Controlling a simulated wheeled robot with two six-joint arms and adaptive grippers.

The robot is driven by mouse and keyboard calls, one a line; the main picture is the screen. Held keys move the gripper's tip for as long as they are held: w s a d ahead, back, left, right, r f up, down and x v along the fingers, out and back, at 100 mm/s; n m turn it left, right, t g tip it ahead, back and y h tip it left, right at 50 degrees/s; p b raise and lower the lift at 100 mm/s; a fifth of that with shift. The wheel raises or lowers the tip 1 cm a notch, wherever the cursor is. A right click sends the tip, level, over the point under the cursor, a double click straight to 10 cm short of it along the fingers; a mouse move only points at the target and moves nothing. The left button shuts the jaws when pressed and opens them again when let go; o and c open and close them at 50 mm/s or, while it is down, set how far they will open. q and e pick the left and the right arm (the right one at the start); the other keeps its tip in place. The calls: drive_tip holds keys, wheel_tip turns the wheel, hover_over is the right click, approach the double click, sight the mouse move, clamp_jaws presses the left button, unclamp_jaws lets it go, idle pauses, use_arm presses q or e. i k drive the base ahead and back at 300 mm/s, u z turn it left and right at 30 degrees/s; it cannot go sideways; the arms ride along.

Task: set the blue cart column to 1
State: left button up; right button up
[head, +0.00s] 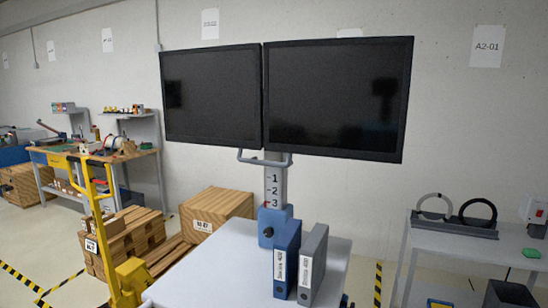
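The blue cart column has a blue base block (270,212) with a dark round knob (268,232) on its front. A grey post (276,180) rises out of the block and carries the numbers 1, 2 and 3 from top to bottom. The 3 sits just above the block's top edge, with a small red mark beside it. A grey handle bar (265,163) crosses the post top below two dark monitors (335,98). Neither of my grippers is in view.
The grey cart top (235,272) holds a blue binder (287,262) and a grey binder (312,265) before the column. A yellow lift (125,275) and wooden crates (220,208) stand left. A grey table (460,240) stands right.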

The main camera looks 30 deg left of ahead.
sight(275, 179)
drive_tip(key=z, duration=1.05)
drive_tip(key=i, duration=1.55)
drive_tip(key=u, duration=2.7)
